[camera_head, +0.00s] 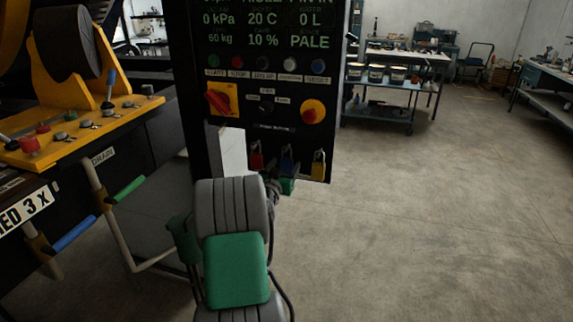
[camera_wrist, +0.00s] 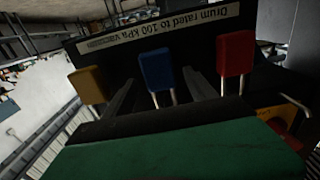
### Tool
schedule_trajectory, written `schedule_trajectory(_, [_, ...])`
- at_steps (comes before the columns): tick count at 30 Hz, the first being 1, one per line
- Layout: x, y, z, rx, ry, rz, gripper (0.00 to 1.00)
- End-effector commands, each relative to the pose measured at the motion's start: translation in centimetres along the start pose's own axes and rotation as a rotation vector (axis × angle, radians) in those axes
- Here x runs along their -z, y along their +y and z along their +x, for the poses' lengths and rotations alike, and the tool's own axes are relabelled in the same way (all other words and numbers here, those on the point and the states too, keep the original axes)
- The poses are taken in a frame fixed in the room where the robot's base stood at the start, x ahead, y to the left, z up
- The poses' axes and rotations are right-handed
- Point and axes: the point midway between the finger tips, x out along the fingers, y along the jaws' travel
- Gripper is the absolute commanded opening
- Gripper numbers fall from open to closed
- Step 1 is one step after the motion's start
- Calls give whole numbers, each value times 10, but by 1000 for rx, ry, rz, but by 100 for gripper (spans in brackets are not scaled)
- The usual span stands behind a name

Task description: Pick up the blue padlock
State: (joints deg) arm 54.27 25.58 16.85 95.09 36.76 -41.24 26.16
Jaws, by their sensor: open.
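The blue padlock (camera_head: 287,167) hangs in the middle of a row at the lower edge of the black control panel (camera_head: 265,140). The red padlock (camera_head: 256,161) hangs to its left and the yellow padlock (camera_head: 319,164) to its right. In the wrist view, the picture is upside down: the blue padlock (camera_wrist: 156,66) is central, the yellow padlock (camera_wrist: 88,85) left and the red padlock (camera_wrist: 236,54) right. My gripper (camera_wrist: 161,82) is open, one grey finger on each side of the blue padlock, with gaps showing. In the head view my arm hides most of the gripper.
The panel above carries a red switch (camera_head: 220,100), a red knob on yellow (camera_head: 313,111) and several buttons. A yellow console (camera_head: 75,128) with levers stands at the left. A blue cart (camera_head: 382,112) with tubs stands behind. The floor at the right is clear.

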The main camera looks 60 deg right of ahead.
Motion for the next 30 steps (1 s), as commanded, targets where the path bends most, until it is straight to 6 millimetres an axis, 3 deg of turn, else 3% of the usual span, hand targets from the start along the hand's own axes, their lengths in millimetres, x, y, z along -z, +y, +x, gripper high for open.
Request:
schedule_trajectory(24, [0,0,-1,1,-1,0,2])
schedule_trajectory(30, [0,-1,0,1,0,0,0])
